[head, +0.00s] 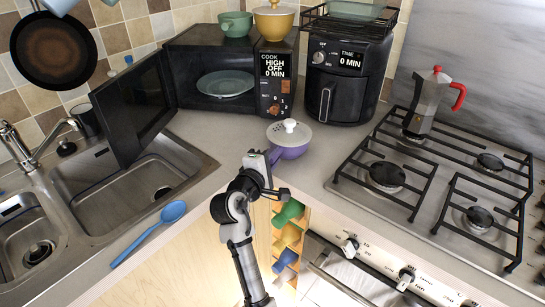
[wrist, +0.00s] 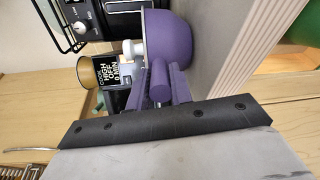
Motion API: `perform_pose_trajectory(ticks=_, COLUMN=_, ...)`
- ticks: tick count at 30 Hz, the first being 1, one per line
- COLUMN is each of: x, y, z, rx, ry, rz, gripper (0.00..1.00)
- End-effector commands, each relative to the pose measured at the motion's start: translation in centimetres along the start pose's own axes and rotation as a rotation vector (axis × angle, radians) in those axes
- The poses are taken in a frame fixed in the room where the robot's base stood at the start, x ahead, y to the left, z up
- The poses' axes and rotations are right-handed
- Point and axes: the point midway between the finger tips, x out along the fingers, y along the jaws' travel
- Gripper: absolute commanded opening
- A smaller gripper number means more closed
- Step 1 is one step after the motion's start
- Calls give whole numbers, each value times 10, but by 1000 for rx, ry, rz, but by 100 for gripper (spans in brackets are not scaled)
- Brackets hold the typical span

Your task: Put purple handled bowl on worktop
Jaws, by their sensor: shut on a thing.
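The purple handled bowl (head: 291,151) is at the worktop (head: 225,143) in front of the microwave, with a white knobbed lid on top. In the wrist view my gripper's fingers (wrist: 160,88) are shut on the bowl's purple handle, one on each side. The fingers hide part of the handle in the head view.
An open microwave (head: 215,52) stands behind, its door swung over the sink (head: 120,180). An air fryer (head: 345,75) stands behind right, and the gas hob (head: 440,170) is to the right. A blue spoon (head: 150,232) lies at left. Several mugs (head: 288,213) show below the worktop edge.

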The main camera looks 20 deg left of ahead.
Motion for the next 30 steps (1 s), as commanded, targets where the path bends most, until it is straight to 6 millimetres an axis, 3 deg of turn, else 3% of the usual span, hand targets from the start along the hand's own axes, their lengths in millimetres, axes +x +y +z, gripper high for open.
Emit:
perform_pose_trajectory(ticks=8, x=0, y=-5, z=-1, rx=0, ry=0, rz=1, gripper=0)
perform_pose_trajectory(ticks=9, x=0, y=-5, z=-1, rx=0, ry=0, rz=1, gripper=23)
perform_pose_trajectory(ticks=15, x=0, y=-5, z=-1, rx=0, ry=0, rz=1, gripper=47)
perform_pose_trajectory(ticks=20, x=0, y=-5, z=-1, rx=0, ry=0, rz=0, gripper=47)
perform_pose_trajectory(ticks=24, x=1, y=-6, z=-1, rx=0, ry=0, rz=-1, gripper=61)
perform_pose_trajectory(ticks=30, x=0, y=-6, z=-1, rx=0, ry=0, rz=-1, gripper=61)
